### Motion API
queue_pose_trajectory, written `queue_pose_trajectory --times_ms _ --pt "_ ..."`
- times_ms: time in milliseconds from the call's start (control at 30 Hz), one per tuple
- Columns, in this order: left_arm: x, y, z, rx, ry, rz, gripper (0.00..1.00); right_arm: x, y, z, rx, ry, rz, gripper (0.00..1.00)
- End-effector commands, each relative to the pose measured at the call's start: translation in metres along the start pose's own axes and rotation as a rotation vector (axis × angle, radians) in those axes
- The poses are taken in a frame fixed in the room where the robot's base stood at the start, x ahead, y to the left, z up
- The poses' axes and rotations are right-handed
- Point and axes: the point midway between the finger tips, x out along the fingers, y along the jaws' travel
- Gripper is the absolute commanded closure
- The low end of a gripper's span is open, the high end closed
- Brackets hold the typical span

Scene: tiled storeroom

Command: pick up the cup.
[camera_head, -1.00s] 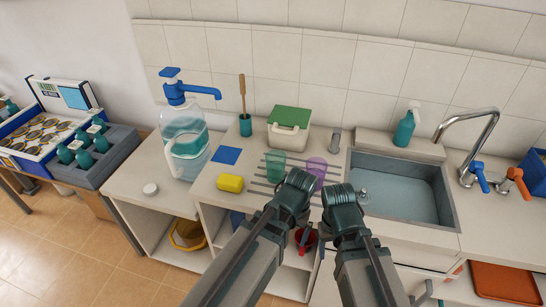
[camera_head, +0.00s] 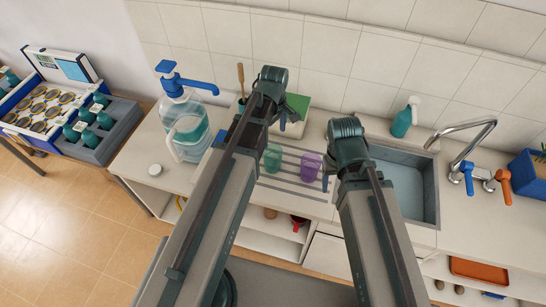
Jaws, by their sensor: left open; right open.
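A see-through green cup (camera_head: 272,157) and a see-through purple cup (camera_head: 310,167) stand side by side on the grooved draining area of the counter (camera_head: 290,196), left of the sink. A red mug (camera_head: 298,222) is on the shelf below. My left gripper (camera_head: 283,122) is mostly hidden behind its arm; a dark part shows beyond the green cup, by the green-lidded box. My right gripper (camera_head: 325,183) is also mostly hidden; a dark tip shows just right of the purple cup. I cannot tell whether it touches. Neither cup appears held.
A green-lidded box (camera_head: 297,105) stands behind the cups, near the tiled wall. A large water bottle with a blue pump (camera_head: 187,125) stands at left. The sink (camera_head: 412,190), tap (camera_head: 470,133) and spray bottle (camera_head: 403,119) are at right. My arms cover some of the counter.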

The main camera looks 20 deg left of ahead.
Motion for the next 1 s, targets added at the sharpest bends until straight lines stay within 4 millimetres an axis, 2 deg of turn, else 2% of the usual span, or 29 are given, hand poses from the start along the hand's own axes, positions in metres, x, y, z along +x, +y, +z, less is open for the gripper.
queue_pose_trajectory --times_ms 600,1000 --pt "0.080 0.000 0.000 0.003 0.000 0.000 0.00 0.079 -0.007 -0.005 -0.010 0.000 0.002 0.38" --pt "0.089 -0.001 -0.001 0.003 0.000 0.000 0.00 0.088 -0.008 -0.005 -0.009 0.000 0.002 0.38"
